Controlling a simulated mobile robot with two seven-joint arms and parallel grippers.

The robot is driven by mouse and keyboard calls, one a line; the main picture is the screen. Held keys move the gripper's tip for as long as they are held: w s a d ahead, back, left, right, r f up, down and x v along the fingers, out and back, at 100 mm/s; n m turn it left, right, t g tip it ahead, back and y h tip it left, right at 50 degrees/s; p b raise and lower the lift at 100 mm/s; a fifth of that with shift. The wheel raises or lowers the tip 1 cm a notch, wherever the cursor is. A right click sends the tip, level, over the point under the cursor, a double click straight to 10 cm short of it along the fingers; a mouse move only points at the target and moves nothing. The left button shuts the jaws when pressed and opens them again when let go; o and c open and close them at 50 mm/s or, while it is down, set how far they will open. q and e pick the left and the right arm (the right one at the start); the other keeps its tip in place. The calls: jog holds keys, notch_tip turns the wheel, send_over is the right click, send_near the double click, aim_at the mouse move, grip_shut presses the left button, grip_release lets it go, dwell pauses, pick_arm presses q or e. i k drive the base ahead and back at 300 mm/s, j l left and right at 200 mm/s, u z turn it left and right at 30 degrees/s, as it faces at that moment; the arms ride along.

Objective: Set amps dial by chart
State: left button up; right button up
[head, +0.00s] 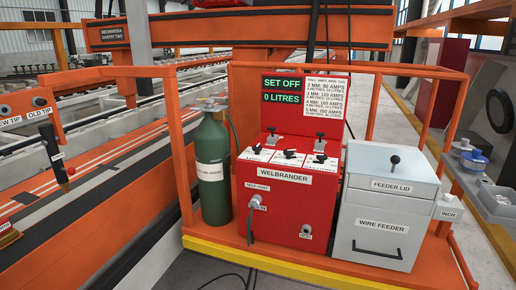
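The red welder (287,195), labelled WELBRANDER, stands on the orange cart. Its sloped top carries several black knobs, including a middle one (289,154), one at the left (257,148) and one at the right (321,157). Their small labels are too blurred to tell which is the amps dial. The green display (282,91) reads SET OFF and 0 LITRES. The white chart (324,95) beside it appears to list 2 MM 80 AMPS, 3 MM 120 AMPS, 4 MM 160 AMPS and 5 MM 200 AMPS. Neither gripper is in view.
A green gas bottle (211,150) stands left of the welder. A grey wire feeder (381,226) with a lid knob stands close at its right. Orange cart rails (420,72) frame both sides. A grey shelf (490,200) with a blue-lidded container is at far right.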

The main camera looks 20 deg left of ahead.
aim_at(257, 148)
jog(key=u, duration=2.05)
jog(key=z, duration=1.9)
jog(key=i+l, duration=0.45)
